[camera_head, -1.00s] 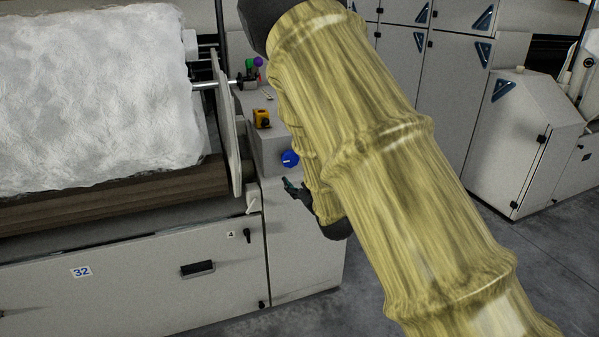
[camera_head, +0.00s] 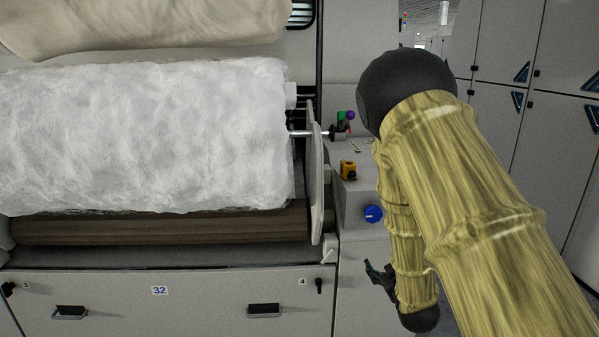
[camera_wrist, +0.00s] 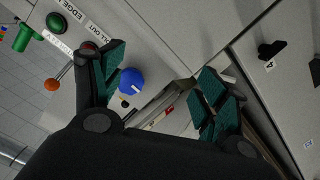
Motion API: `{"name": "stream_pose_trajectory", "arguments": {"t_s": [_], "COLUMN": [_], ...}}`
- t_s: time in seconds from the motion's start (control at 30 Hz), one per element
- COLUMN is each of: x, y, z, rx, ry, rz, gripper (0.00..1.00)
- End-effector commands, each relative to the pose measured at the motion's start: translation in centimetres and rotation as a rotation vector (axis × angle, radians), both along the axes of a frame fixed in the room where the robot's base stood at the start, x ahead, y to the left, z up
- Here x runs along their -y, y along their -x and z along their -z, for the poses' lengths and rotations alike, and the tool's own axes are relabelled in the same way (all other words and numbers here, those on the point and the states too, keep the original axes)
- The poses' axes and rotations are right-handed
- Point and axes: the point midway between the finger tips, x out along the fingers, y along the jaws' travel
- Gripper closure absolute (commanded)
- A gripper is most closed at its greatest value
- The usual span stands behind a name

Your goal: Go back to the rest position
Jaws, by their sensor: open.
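My gripper (camera_head: 379,277) hangs below my sleeved arm in the head view, in front of the grey machine's control box. In the wrist view my gripper (camera_wrist: 163,92) has its two green-padded fingers spread wide apart. Nothing is held between them. The blue knob (camera_wrist: 131,82) shows behind the gap, near the left finger; I cannot tell how far off it is. In the head view the blue knob (camera_head: 373,214) sits above the gripper. My arm covers part of the machine's right side.
A large white fibre roll (camera_head: 150,135) lies over a brown roller (camera_head: 160,228) at left. A yellow switch box (camera_head: 348,170) and a green knob (camera_wrist: 23,38) are on the controls. Drawer handles (camera_head: 264,310) stick out below. Grey cabinets (camera_head: 500,60) stand at right.

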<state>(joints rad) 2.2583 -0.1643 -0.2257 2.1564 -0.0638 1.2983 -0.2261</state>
Motion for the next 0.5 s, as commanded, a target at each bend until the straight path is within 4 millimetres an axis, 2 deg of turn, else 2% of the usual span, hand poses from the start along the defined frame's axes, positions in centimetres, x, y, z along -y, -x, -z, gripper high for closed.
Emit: {"name": "stream_pose_trajectory", "arguments": {"t_s": [0.03, 0.2, 0.37, 0.5], "x": [0.2, 0.3, 0.0, -0.5], "y": [1.4, 6.4, 12.4, 18.4], "z": [3.0, 11.5, 18.7, 24.2], "rx": [-0.064, -0.265, -0.457, -0.627], "ry": [-0.023, -0.095, -0.159, -0.21], "rz": [0.017, 0.074, 0.131, 0.183], "gripper": [0.26, 0.26, 0.26, 0.26]}}
